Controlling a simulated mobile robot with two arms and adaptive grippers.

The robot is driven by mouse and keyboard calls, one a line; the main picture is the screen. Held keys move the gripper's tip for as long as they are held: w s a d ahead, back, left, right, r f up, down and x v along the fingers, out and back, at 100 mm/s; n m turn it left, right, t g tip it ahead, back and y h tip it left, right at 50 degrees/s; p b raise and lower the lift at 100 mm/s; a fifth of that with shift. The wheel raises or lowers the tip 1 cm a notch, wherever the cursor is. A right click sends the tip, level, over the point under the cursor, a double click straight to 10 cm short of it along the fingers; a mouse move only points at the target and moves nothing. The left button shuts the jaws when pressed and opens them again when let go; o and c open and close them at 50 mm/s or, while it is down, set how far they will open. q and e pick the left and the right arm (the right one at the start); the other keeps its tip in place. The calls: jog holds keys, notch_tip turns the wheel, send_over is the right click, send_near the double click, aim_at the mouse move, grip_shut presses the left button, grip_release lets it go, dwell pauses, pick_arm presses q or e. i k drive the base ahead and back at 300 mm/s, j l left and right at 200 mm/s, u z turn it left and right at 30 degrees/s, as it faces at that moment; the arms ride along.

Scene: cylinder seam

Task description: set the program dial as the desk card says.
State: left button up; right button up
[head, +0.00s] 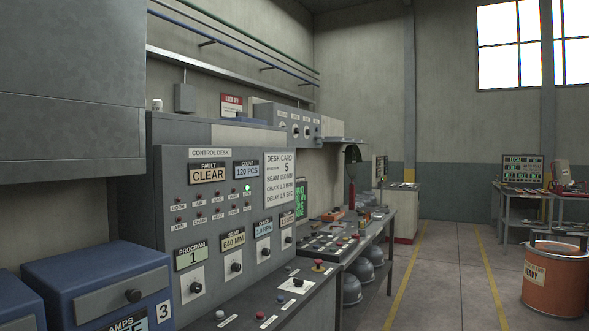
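The control desk (165,160) stands at the left. Its program dial (196,287) is a black knob on a white plate at the panel's lower left. The program display (191,256) above it reads 1. The white desk card (279,180) at the panel's upper right appears to give program 5 and seam 650 MM; its smaller lines are hard to read. The seam dial (236,267) is right of the program dial, under a display (232,239) reading 640 MM. The fault display (208,173) reads CLEAR. Neither gripper is in view.
Blue drawer boxes (95,280) stand close at the lower left. The desk's ledge holds a red mushroom button (318,265) and smaller buttons. A workbench (375,232) continues beyond it. An orange drum (555,280) stands at right; the floor between is clear.

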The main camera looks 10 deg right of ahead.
aim_at(196, 287)
jog(key=i+l, duration=0.15)
jog(key=l, duration=0.2)
jog(key=i+l+u, duration=0.1)
jog(key=l, duration=0.3)
jog(key=i+l, duration=0.25)
jog(key=i+l+u, duration=0.1)
jog(key=l, duration=0.4)
jog(key=i+l, duration=0.15)
jog(key=l, duration=0.2)
jog(key=i+l+u, duration=0.15)
jog(key=l, duration=0.2)
jog(key=i+l+u, duration=0.1)
jog(key=l, duration=0.3)
jog(key=i+l+u, duration=0.15)
jog(key=l, duration=0.25)
jog(key=l+u, duration=0.1)
jog(key=l, duration=0.25)
jog(key=i, duration=0.05)
